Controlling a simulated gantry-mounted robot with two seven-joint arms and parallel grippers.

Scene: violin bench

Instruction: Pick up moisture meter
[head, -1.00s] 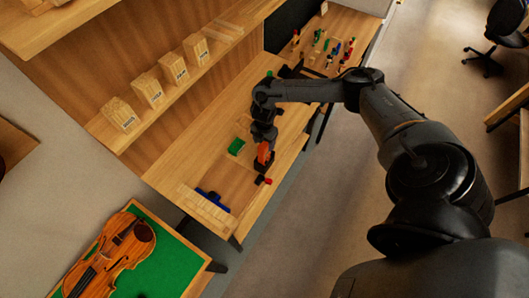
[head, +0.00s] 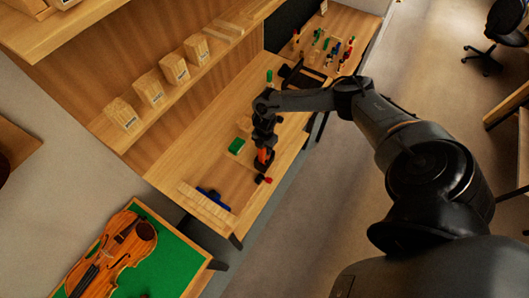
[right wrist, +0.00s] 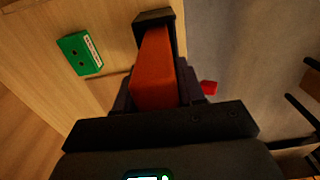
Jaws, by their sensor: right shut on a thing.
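An orange block-shaped tool with a dark end, which looks like the moisture meter (head: 263,157), is at the front part of the bench. In the right wrist view the moisture meter (right wrist: 155,75) lies lengthwise between the fingers of my right gripper (right wrist: 155,85). My right gripper (head: 264,150) is shut on it, pointing down at the bench. The hand hides part of the meter in the head view, and I cannot tell whether it touches the bench. My left gripper is not in view.
A green box (head: 236,146) with a white label lies left of the gripper. A small red piece (head: 266,180) is near the bench's front edge. A blue tool (head: 213,197) and pale wood strips (head: 206,207) lie nearer. A violin (head: 115,252) lies on a green mat.

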